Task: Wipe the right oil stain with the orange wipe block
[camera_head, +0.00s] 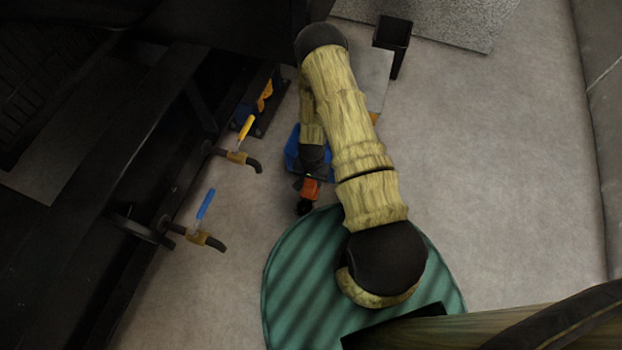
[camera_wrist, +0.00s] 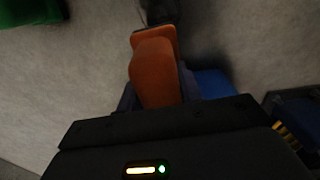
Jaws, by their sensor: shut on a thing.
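The orange wipe block (camera_head: 310,189) is at the end of my arm, just beyond the edge of the green round surface in the head view. It also fills the upper middle of the wrist view (camera_wrist: 155,72). My gripper (camera_wrist: 156,90) is shut on it, with dark fingers on both sides. A dark piece (camera_head: 304,207) shows at the block's far end; I cannot tell whether it is part of the block. I cannot make out an oil stain for certain; a dark smudge on the floor in the wrist view may be shadow.
Pipes with a yellow-handled valve (camera_head: 245,128) and a blue-handled valve (camera_head: 205,204) stick out on the left, near my gripper. A blue object (camera_head: 292,150) lies partly behind my arm. A black open box (camera_head: 393,34) stands at the top. The floor at right is clear.

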